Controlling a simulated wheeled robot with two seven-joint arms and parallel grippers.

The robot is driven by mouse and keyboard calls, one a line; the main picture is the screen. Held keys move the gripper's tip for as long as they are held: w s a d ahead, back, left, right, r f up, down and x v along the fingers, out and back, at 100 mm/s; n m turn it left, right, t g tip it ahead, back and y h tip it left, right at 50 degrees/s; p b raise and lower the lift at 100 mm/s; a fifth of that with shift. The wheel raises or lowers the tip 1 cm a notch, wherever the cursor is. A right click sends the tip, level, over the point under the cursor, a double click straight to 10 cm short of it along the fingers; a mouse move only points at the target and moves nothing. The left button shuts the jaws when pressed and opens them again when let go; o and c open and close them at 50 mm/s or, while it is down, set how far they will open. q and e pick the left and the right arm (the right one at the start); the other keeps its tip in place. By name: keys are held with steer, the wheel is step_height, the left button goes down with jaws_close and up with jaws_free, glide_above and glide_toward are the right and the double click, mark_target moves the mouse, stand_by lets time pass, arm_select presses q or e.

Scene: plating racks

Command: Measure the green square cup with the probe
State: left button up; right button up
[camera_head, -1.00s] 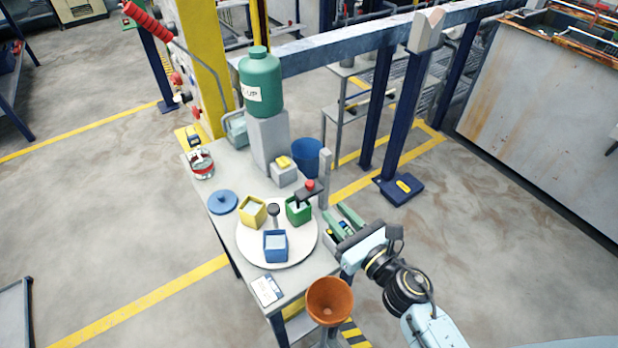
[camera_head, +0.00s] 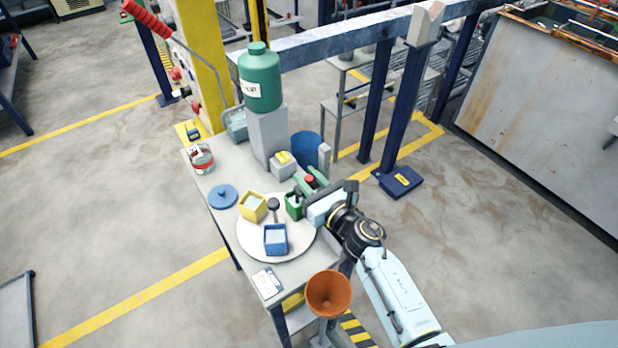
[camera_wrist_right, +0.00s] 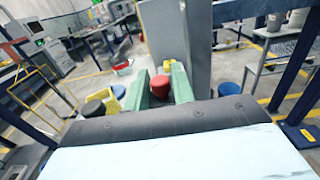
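The green square cup (camera_head: 293,207) stands on the right side of the round white plate (camera_head: 250,243); my right gripper partly hides it. The red-topped probe (camera_head: 309,179) is by the cup, at a grey post (camera_head: 324,153); its lower part is hidden. My right gripper (camera_head: 310,183) has its green fingers on either side of the red top. In the right wrist view the red top (camera_wrist_right: 160,86) shows between the fingers, which stand apart; contact is not clear. My left gripper is not in view.
A yellow cup (camera_head: 253,206) and a blue cup (camera_head: 275,239) share the plate with a dark knob (camera_head: 273,204). A blue lid (camera_head: 222,196) lies to the left. A grey block (camera_head: 283,167) and blue bin (camera_head: 306,148) are behind; an orange funnel (camera_head: 328,292) is in front.

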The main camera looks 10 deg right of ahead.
jaws_close()
step_height(320, 180, up, 6)
steer(key=p, duration=0.4)
steer(key=shift+f, duration=0.2)
steer(key=shift+w+r, duration=0.1)
steer(key=shift+r, duration=0.15)
steer(key=shift+o, duration=0.5)
jaws_free()
steer(key=shift+r, duration=0.1)
